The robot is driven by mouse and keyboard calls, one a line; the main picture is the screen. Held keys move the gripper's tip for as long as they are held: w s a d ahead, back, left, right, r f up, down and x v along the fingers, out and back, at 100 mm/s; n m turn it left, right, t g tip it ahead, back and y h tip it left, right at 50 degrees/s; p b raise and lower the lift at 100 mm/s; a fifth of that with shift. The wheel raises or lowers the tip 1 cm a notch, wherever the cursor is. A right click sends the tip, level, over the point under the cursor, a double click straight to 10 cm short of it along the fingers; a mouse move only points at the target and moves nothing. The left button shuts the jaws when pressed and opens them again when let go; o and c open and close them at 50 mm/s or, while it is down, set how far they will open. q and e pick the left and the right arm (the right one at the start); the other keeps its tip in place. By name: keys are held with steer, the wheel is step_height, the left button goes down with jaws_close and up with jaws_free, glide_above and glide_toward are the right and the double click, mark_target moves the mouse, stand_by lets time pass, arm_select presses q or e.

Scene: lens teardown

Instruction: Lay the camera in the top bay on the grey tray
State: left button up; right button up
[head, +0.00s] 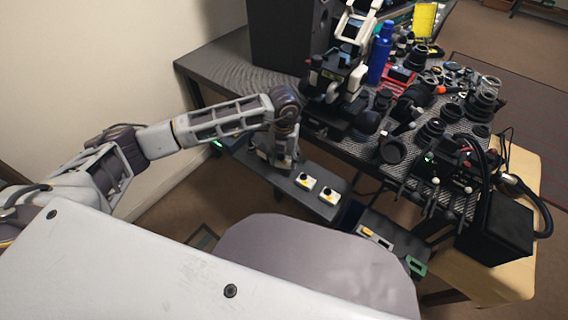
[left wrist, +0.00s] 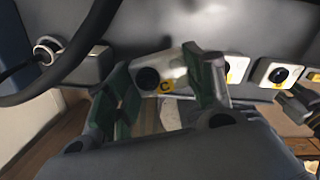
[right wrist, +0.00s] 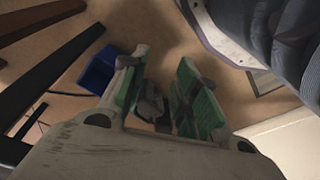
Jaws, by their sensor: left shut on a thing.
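My left gripper (head: 284,164) points down over a long dark grey tray (head: 262,170) in the head view. In the left wrist view its green fingers (left wrist: 163,72) are shut on a small silvery body (left wrist: 174,66), which I take for the camera. A round black part (left wrist: 147,78) and a yellow label with a C show beside it; I cannot tell whether these belong to it. In the head view the gripper hides it. My right gripper (right wrist: 158,92) shows in the right wrist view with its green fingers apart, over the floor.
Pale boxes with black round tops (head: 305,181) (head: 330,195) sit to the right on the strip. The workbench (head: 240,78) behind holds a blue bottle (head: 380,52), several lenses and dark equipment. A blue bin (right wrist: 101,70) shows in the right wrist view.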

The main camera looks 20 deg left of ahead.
mark_target(284, 159)
arm_select(q)
steer(key=shift+f, duration=0.35)
steer(key=shift+f+b, duration=0.3)
steer(key=shift+f, duration=1.25)
arm_select(e)
steer(key=shift+w+a+r, duration=0.2)
steer(key=shift+w+r, duration=0.15)
steer(key=shift+r, duration=0.3)
arm_select(q)
steer(key=shift+f, duration=0.1)
arm_select(e)
steer(key=shift+s+f, duration=0.1)
steer(key=shift+f, duration=0.05)
arm_select(q)
steer(key=o, duration=0.8)
steer(key=shift+c, duration=0.2)
arm_select(e)
steer(key=shift+r, duration=0.2)
